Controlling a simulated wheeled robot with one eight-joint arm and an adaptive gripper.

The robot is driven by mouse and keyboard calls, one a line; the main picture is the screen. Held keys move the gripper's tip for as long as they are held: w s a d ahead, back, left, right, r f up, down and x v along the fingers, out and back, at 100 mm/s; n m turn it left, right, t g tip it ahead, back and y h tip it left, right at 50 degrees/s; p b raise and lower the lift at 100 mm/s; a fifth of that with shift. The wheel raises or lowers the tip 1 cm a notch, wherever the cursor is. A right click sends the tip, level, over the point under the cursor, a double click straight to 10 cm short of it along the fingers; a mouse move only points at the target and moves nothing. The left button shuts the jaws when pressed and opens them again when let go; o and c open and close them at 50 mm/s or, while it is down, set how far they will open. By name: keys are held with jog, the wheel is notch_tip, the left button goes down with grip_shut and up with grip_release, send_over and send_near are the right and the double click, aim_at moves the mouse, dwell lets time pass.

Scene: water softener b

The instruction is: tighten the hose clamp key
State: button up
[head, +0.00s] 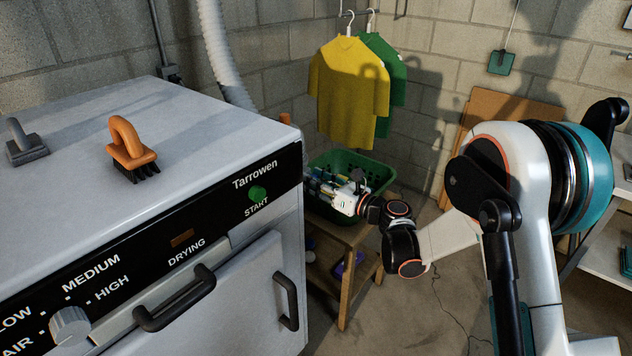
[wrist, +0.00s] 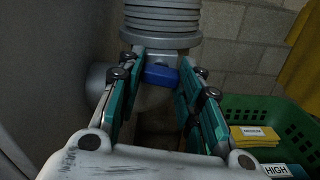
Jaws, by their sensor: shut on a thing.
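The blue hose clamp key (wrist: 160,75) shows in the wrist view as a small block just below a grey ribbed hose (wrist: 162,18) and its wider collar. My gripper (wrist: 161,64) has its teal-padded fingers on either side of the key and is shut on it. In the head view my gripper (head: 338,194) reaches left behind the dryer's right edge, in front of the green basket. The key cannot be made out in the head view. How far it is turned cannot be told.
The white dryer (head: 130,130) fills the left, with an orange brush (head: 127,150) on top. A green basket (head: 385,175) stands on a wooden stool (head: 345,270); it also shows in the wrist view (wrist: 240,108). A yellow shirt (head: 345,90) hangs behind.

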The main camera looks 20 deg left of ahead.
jog(key=shift+n, duration=9.9)
jog(key=o, duration=1.1)
jog(key=shift+c, duration=0.2)
jog(key=v, duration=1.2)
